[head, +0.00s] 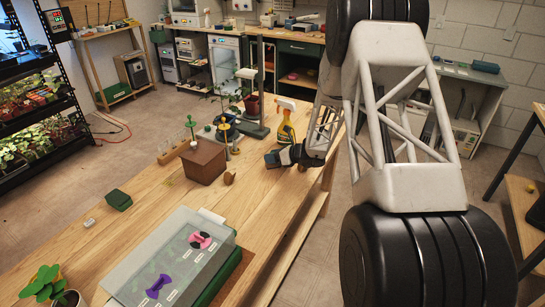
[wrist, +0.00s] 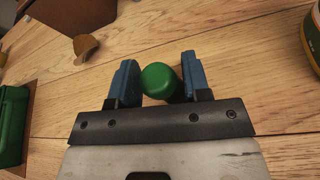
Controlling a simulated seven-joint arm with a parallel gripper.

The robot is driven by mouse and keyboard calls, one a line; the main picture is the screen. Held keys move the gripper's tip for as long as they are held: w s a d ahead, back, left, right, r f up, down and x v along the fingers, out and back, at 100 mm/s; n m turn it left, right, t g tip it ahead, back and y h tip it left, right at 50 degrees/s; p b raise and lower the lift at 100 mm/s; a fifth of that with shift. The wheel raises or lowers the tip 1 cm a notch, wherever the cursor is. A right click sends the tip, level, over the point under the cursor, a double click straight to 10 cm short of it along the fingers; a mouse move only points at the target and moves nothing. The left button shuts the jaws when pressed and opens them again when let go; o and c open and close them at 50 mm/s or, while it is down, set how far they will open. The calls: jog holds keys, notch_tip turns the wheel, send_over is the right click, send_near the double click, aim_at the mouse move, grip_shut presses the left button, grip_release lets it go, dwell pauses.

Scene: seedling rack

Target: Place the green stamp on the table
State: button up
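The green stamp shows in the wrist view as a round green knob (wrist: 160,80) with a darker part below it. The stamp cannot be made out there. Its lower end is hidden, so I cannot tell whether it touches the table.
A brown box (head: 204,161) and a small brown piece (head: 229,178) are left of my gripper. A dark green box (head: 118,199) lies further left. A clear bin (head: 150,235) stands in front.

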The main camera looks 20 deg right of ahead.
jog(key=shift+o, duration=1)
jog(key=shift+r, duration=0.1)
jog(key=shift+r, duration=0.1)
jog(key=v, duration=1.2)
jog(key=shift+a+r, duration=0.1)
